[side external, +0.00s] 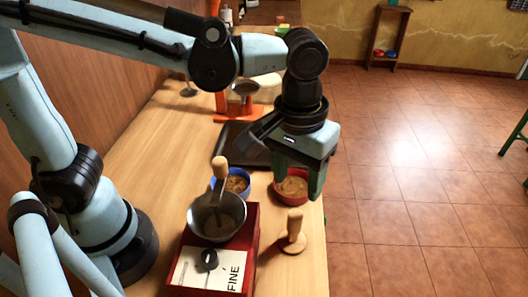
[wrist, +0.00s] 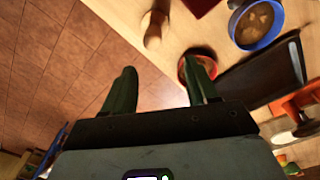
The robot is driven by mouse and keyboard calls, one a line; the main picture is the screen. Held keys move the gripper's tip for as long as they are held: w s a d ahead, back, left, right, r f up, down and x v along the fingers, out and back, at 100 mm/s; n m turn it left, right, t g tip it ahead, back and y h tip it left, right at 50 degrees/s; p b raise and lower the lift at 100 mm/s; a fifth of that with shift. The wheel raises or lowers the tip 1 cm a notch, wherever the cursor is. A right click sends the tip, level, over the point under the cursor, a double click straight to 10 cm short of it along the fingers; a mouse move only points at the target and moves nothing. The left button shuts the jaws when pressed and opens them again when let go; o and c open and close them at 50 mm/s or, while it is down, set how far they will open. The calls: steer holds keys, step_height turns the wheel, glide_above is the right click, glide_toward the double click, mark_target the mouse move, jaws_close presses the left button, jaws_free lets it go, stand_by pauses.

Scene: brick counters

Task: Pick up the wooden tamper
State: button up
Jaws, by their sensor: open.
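The wooden tamper (side external: 293,234) stands upright on the counter near its right edge, with a pale wooden handle and a round base. It also shows at the top of the wrist view (wrist: 154,28). My gripper (side external: 299,180) is open and points down above the red bowl (side external: 290,188), behind the tamper and apart from it. In the wrist view my gripper's two green fingers (wrist: 163,90) are spread, with no object held between them. The right finger partly covers the red bowl.
A red box (side external: 250,240) left of the tamper carries a metal pot (side external: 203,222) with a wooden handle. A blue bowl (side external: 238,185) and a dark tray (side external: 228,150) lie beyond. The counter's right edge is close to the tamper; tiled floor (side external: 420,200) lies below.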

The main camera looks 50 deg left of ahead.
mark_target(298, 213)
steer(key=shift+s+d+f+g, duration=0.2)
steer(key=shift+d+g, duration=0.1)
steer(key=shift+d, duration=0.45)
step_height(298, 213, down, 6)
steer(key=shift+f, duration=0.25)
steer(key=shift+s+a+f, duration=0.1)
steer(key=shift+f, duration=1.25)
steer(key=shift+s+f, duration=0.1)
steer(key=shift+f, duration=1.25)
jaws_close()
